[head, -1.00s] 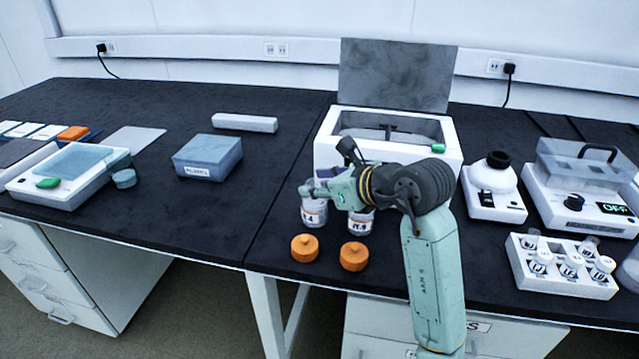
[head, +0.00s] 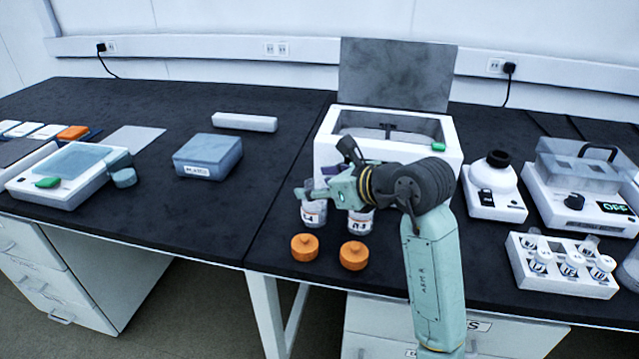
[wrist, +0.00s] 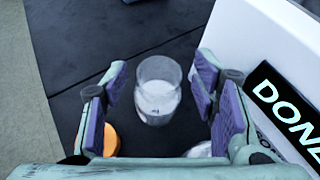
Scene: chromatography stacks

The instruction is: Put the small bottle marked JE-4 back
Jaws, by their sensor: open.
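A clear glass jar (head: 313,214) stands upright on the black bench, its label ending in "4"; the rest is too small to read. It also shows in the wrist view (wrist: 158,92), uncapped, with pale contents. My gripper (head: 316,184) is over this jar. In the wrist view its purple-padded fingers (wrist: 161,80) are apart, one on each side of the jar, with gaps showing. A second labelled jar (head: 360,221) stands just right of it, partly hidden by my arm. Two orange caps (head: 304,247) (head: 354,256) lie in front of the jars.
A white rack (head: 562,285) with several small vials sits at right, near a device reading OFF (head: 614,208). A blue-grey box (head: 207,158) stands left; bench between is clear.

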